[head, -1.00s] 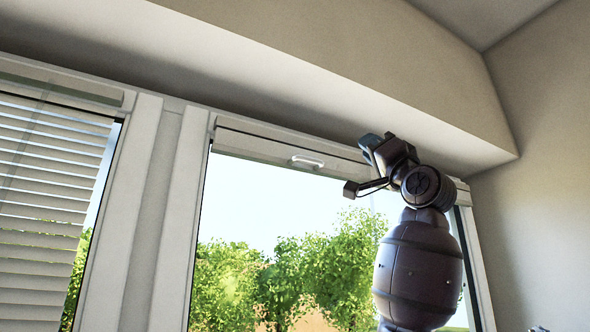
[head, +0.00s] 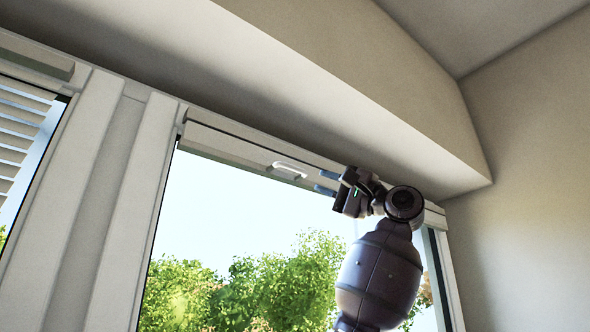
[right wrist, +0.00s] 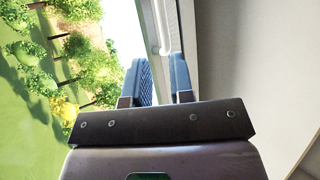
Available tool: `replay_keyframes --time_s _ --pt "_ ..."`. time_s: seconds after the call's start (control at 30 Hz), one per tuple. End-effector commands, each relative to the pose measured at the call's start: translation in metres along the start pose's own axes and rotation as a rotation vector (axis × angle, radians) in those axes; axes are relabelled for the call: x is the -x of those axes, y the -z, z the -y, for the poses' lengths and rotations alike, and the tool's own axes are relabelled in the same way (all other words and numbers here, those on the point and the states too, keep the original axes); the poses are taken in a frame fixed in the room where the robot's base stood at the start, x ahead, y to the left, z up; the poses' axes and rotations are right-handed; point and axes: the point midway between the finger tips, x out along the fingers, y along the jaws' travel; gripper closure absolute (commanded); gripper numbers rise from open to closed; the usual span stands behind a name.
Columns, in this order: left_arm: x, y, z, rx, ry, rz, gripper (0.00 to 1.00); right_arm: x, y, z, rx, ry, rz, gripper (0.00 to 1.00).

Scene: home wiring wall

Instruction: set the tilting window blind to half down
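The raised blind's pale bottom bar (head: 235,148) runs along the top of the right-hand window, with the glass below it uncovered. A small white handle (head: 289,169) sits on the bar. In the right wrist view the handle (right wrist: 162,28) shows ahead, between the lines of the two fingers. My right gripper (head: 322,182) is just right of the handle, its blue fingers pointing left toward it. The fingers are apart, with nothing between them; the right wrist view (right wrist: 161,75) shows the same gap. My left gripper is not in view.
A slatted blind (head: 18,130) hangs over the left-hand window. Pale window posts (head: 125,210) stand between the two windows. A beige soffit (head: 330,110) juts out just above the right gripper, and a side wall (head: 530,200) stands at right.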

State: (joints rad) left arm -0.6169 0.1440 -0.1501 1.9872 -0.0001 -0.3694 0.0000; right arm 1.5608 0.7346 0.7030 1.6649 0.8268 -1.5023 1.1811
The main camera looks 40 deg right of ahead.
Motion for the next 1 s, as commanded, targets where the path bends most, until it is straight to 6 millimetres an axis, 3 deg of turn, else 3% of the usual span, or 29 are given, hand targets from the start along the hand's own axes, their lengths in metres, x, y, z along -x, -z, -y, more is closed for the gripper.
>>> replay_keyframes --time_s 0.2,0.5,0.93,1.0 --pt "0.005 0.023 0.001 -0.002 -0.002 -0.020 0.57 -0.040 0.000 0.004 0.000 0.002 0.000 0.78" --pt "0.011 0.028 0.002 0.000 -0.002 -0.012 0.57 -0.078 0.000 0.003 0.002 0.002 -0.001 0.78" --pt "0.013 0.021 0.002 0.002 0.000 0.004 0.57 -0.086 0.000 0.002 0.003 0.003 -0.003 0.78" --pt "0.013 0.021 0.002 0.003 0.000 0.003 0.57 -0.086 0.000 0.002 0.003 0.003 -0.003 0.86"
